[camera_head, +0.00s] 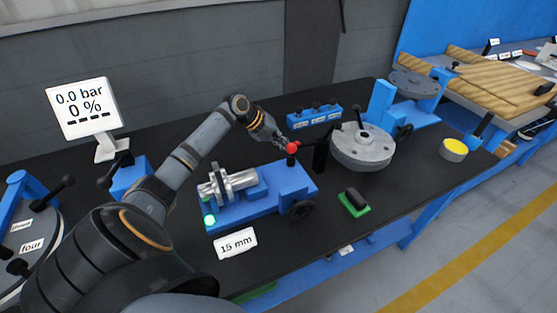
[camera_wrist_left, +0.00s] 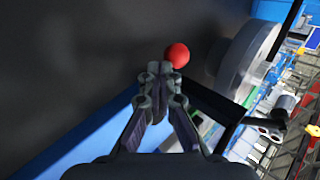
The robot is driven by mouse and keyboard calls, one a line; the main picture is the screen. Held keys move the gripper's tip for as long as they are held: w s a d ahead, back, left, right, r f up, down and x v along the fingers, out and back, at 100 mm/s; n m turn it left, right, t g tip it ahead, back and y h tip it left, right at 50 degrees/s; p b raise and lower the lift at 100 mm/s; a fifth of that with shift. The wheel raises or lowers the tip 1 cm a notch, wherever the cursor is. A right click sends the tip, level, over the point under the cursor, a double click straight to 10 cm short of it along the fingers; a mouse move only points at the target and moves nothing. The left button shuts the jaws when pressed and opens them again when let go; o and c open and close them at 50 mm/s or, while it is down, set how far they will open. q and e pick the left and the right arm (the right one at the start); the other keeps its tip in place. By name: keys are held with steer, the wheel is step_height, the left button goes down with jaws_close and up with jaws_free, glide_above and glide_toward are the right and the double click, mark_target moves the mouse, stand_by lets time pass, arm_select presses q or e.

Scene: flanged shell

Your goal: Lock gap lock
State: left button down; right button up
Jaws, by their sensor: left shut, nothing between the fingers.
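My left gripper (camera_head: 276,141) is shut and empty, at the back right end of the blue fixture (camera_head: 280,184). A red ball knob (camera_head: 292,147) stands just right of its fingertips. In the left wrist view the closed fingertips (camera_wrist_left: 160,72) are just below and left of the red knob (camera_wrist_left: 178,55); I cannot tell whether they touch it. A flanged metal shell (camera_head: 234,184) lies in the fixture, with a green light (camera_head: 210,219) at its front left. A sign reading 15 mm (camera_head: 236,243) stands in front. My right gripper is not in view.
A display (camera_head: 84,108) reads 0.0 bar and 0 %. A round metal flange (camera_head: 363,149) stands right of the fixture, beside a dark upright (camera_head: 320,155). The black table (camera_head: 405,205) is clear at front right.

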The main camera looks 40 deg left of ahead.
arm_select(q)
steer(key=shift+w+d, duration=0.15)
stand_by(0.3)
steer(key=shift+r, duration=0.1)
step_height(320, 180, up, 10)
stand_by(0.6)
